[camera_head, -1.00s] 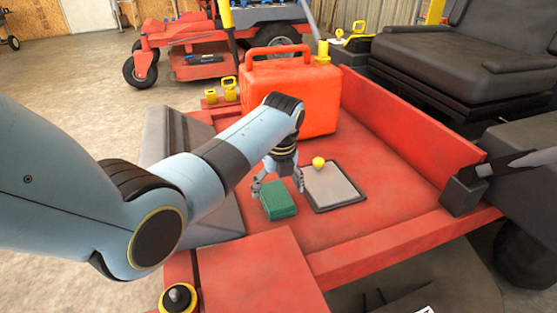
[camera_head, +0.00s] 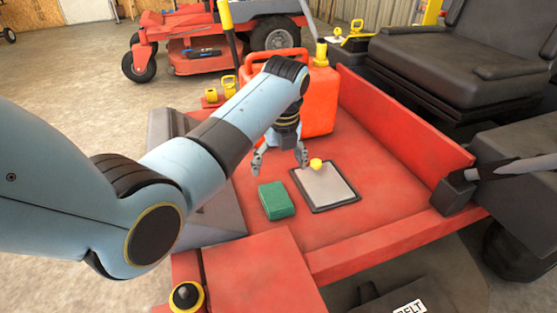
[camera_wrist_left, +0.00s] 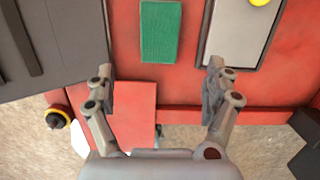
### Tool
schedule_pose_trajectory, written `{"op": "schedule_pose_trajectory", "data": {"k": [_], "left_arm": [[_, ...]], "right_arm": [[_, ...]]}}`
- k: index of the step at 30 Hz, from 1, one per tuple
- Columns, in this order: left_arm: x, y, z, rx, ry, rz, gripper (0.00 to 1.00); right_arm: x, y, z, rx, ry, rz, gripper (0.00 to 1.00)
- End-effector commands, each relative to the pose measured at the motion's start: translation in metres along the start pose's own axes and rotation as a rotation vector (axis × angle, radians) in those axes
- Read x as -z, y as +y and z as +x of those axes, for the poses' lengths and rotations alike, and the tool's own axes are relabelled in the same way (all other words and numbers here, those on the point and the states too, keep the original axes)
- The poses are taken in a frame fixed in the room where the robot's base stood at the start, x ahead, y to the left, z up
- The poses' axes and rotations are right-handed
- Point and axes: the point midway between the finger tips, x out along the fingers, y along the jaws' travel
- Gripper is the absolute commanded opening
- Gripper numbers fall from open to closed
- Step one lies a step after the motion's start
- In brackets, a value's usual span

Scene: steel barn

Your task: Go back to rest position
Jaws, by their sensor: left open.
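My left gripper (camera_head: 279,160) is open and empty, raised above the red deck (camera_head: 400,215). Its two fingers stand wide apart in the left wrist view (camera_wrist_left: 160,85). A green block (camera_head: 276,200) lies on the deck just in front of the gripper, apart from it. The block also shows at the top of the left wrist view (camera_wrist_left: 160,30), beyond the fingertips. A grey rectangular pad with a dark rim (camera_head: 325,188) lies to the right of the block. A small yellow ball-like piece (camera_head: 316,164) is at the pad's far edge. My right gripper is not in view.
A red fuel can (camera_head: 322,95) stands behind the gripper, partly hidden by my left arm. A raised red side wall (camera_head: 405,125) borders the deck on the right, near a black seat (camera_head: 440,60). A black-and-yellow knob (camera_head: 186,297) is at the front left.

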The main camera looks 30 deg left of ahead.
Motion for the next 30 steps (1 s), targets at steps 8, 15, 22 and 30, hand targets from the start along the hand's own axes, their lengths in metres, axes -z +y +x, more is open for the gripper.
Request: {"op": "schedule_pose_trajectory", "data": {"k": [8, 15, 22, 30], "left_arm": [[0.0, 0.0, 0.0, 0.0, 0.0, -0.001, 0.86], [0.027, 0.042, 0.016, 0.004, -0.005, -0.296, 0.86], [0.1, 0.141, 0.014, 0.041, -0.012, -1.055, 0.86], [0.158, 0.212, -0.024, 0.079, 0.018, -1.667, 0.86]], "right_arm": [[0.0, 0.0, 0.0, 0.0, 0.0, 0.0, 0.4], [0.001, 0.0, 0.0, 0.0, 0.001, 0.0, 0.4], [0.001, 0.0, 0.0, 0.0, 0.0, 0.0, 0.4], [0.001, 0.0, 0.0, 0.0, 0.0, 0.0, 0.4]]}}
